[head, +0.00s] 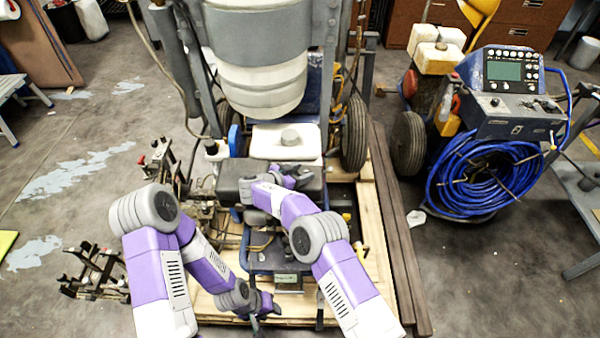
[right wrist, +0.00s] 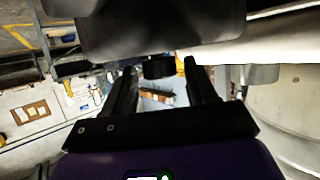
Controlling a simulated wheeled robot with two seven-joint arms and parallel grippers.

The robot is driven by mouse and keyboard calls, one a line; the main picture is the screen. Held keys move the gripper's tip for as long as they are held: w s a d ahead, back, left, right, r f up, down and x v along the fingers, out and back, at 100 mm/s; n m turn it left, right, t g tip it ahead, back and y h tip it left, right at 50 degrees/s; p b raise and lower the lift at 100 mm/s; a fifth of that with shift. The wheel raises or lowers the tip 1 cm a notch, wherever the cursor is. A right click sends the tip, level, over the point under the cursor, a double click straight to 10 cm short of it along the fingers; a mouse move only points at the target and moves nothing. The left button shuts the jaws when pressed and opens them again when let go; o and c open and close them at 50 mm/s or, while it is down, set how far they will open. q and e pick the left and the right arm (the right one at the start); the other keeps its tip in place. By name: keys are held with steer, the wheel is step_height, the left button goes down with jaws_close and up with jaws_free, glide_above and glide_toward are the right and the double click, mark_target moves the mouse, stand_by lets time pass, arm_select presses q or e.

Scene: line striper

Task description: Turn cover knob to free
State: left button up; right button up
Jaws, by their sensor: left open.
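A dark cover (head: 232,178) sits at the front of the machine below the large pale tank, and my right arm hides part of it. In the right wrist view, a dark panel (right wrist: 160,28) fills the top, and a short black round part (right wrist: 158,67) that looks like the knob shows under it. My right gripper (right wrist: 160,72) is open, with a fingertip on each side of this part and a visible gap at both sides. In the head view my right gripper (head: 290,178) is at the cover, its fingers partly hidden. My left gripper (head: 268,312) is open and empty, low at the machine's front.
A white container (head: 285,141) with a grey cap stands behind the cover. Wooden boards (head: 385,215) lie under and beside the machine. A blue hose coil (head: 480,180) hangs on another machine at the right. Metal brackets (head: 95,270) stand on the floor at the left.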

steer(key=shift+o, duration=0.3)
steer(key=p+v, duration=0.2)
steer(key=v, duration=0.4)
steer(key=shift+s+a+r, duration=0.3)
steer(key=shift+s+a, duration=0.25)
